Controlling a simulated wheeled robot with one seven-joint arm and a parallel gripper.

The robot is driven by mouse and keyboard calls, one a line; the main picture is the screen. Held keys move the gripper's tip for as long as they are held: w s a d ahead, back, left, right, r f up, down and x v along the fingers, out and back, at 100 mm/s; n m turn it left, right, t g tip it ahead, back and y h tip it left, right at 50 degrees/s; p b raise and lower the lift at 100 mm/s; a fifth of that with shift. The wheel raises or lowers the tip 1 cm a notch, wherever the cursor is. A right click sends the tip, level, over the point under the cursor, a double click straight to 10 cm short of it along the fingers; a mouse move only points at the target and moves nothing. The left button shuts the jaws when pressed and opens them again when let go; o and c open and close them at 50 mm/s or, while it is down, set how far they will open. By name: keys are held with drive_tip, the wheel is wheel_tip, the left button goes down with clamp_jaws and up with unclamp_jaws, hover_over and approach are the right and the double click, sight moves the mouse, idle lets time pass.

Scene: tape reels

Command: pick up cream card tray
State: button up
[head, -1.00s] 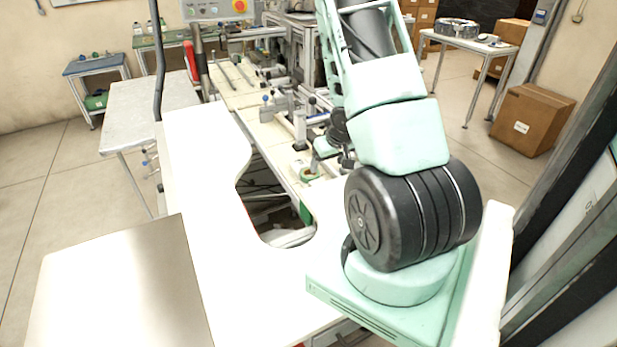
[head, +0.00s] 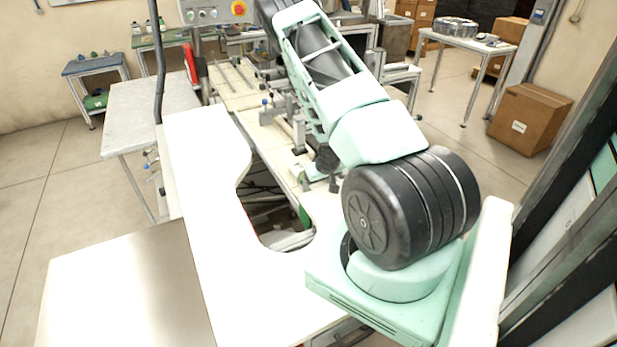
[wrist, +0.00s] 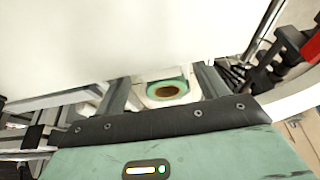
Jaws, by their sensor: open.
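My gripper (wrist: 162,76) shows in the wrist view as two dark grey fingers set wide apart, open with nothing clamped between them. A green tape reel with a brown core (wrist: 168,91) shows in the gap between the fingers, apart from both. A small pale piece (wrist: 160,74) shows around and behind the reel; I cannot tell whether it is the cream card tray. In the head view the tray is not clearly visible, and my arm hides much of the area around my gripper.
A white worktop (head: 207,190) with a curved cut-out runs along the left of the machine bench. A bare metal plate (head: 130,290) lies at the front left. A grey side table (head: 150,105) and a cardboard box (head: 530,120) stand farther off.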

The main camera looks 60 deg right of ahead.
drive_tip(key=shift+w+d+f, duration=0.15)
drive_tip(key=shift+w+f, duration=0.05)
drive_tip(key=shift+f, duration=0.35)
drive_tip(key=c, duration=1.2)
